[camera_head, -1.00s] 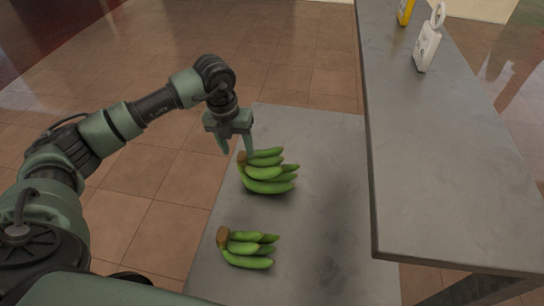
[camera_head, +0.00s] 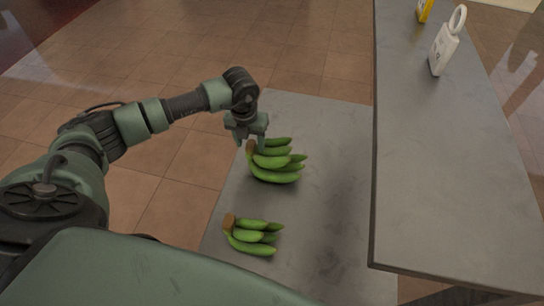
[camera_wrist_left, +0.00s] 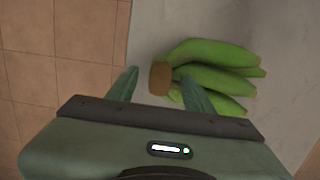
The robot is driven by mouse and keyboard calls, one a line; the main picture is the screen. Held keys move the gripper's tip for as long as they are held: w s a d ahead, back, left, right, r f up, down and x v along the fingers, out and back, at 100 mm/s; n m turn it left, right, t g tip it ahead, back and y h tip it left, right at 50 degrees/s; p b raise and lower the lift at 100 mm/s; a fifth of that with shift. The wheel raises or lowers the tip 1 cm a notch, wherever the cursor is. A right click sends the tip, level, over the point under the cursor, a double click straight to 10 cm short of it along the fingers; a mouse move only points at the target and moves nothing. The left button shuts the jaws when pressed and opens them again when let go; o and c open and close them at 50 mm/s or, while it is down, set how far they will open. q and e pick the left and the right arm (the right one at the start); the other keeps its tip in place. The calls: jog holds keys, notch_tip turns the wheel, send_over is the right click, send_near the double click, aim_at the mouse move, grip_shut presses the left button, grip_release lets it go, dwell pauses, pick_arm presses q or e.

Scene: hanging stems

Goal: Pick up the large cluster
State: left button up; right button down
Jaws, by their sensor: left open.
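The large cluster (camera_head: 275,167) of green bananas lies on the grey low surface, with its brown stem end toward the left. My left gripper (camera_head: 250,142) is open, right at that stem end. In the left wrist view the open fingers of the left gripper (camera_wrist_left: 160,88) point at the brown stem of the large cluster (camera_wrist_left: 215,70), one finger on each side of it. The right finger overlaps part of the bananas in that view. A smaller green cluster (camera_head: 253,237) lies nearer on the same surface. My right gripper is not in view.
The grey low surface (camera_head: 325,220) is bare around the clusters. A higher grey table (camera_head: 440,170) stands to the right, with a white tagged item (camera_head: 443,45) and a yellow item (camera_head: 424,10) on it. Tiled floor (camera_head: 180,60) lies to the left.

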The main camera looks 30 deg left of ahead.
pick_arm(q)
grip_shut()
jog(key=shift+w+r, duration=0.1)
jog(key=shift+r, duration=0.05)
jog(key=shift+r, duration=0.1)
